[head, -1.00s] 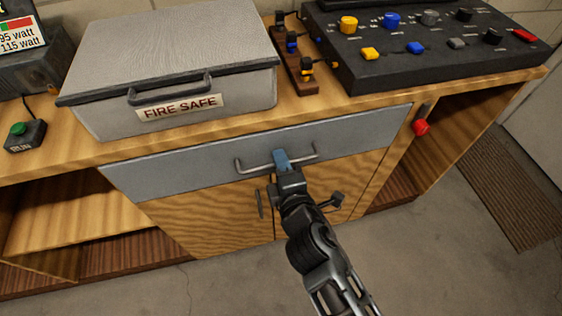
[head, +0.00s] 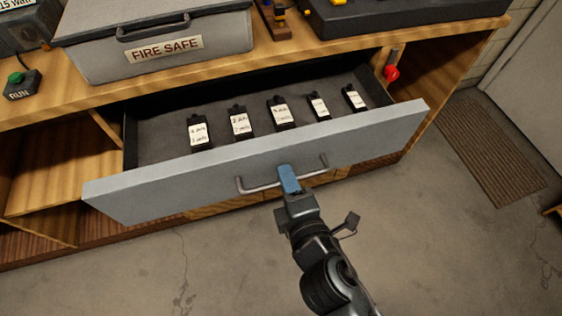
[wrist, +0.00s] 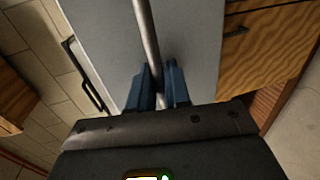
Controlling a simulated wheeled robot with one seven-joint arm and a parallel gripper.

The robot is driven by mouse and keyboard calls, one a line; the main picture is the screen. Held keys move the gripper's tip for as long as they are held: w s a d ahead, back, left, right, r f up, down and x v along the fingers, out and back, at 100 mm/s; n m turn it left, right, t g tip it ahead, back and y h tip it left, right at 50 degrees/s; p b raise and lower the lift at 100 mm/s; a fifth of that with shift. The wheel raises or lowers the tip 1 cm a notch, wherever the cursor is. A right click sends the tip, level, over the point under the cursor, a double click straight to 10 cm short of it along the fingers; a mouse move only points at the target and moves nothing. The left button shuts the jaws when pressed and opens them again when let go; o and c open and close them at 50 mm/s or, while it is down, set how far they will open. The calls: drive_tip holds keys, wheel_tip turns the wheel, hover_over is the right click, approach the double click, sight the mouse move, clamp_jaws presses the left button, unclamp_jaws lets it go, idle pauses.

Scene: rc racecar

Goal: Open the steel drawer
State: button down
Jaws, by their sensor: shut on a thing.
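The steel drawer (head: 350,145) is pulled well out of the wooden bench in the head view. Its grey front also fills the middle of the wrist view (wrist: 195,50). Its bar handle (head: 258,188) runs across the front, and in the wrist view the handle (wrist: 146,35) passes between my two blue fingers. My gripper (head: 288,178) is shut on the handle. Inside the drawer lie several black items with white labels (head: 240,122); the writing is too small to read surely.
A grey fire safe (head: 160,45) stands on the bench top above the drawer. A green RUN button (head: 18,86) is at left, a red knob (head: 391,72) hangs right of the drawer. A dark control box (head: 400,15) is at the back. Grey floor in front is clear.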

drive_tip(key=shift+f+v, duration=0.1)
drive_tip(key=shift+v, duration=0.5)
drive_tip(key=shift+f+v, duration=0.15)
drive_tip(key=shift+v, duration=0.5)
drive_tip(key=c, duration=1.3)
unclamp_jaws()
drive_tip(key=shift+c, duration=0.2)
drive_tip(key=shift+s, duration=0.1)
drive_tip(key=b+v, duration=0.1)
drive_tip(key=v, duration=0.6)
drive_tip(key=shift+s, duration=0.25)
drive_tip(key=shift+s+d, duration=0.1)
drive_tip(key=shift+d, duration=0.1)
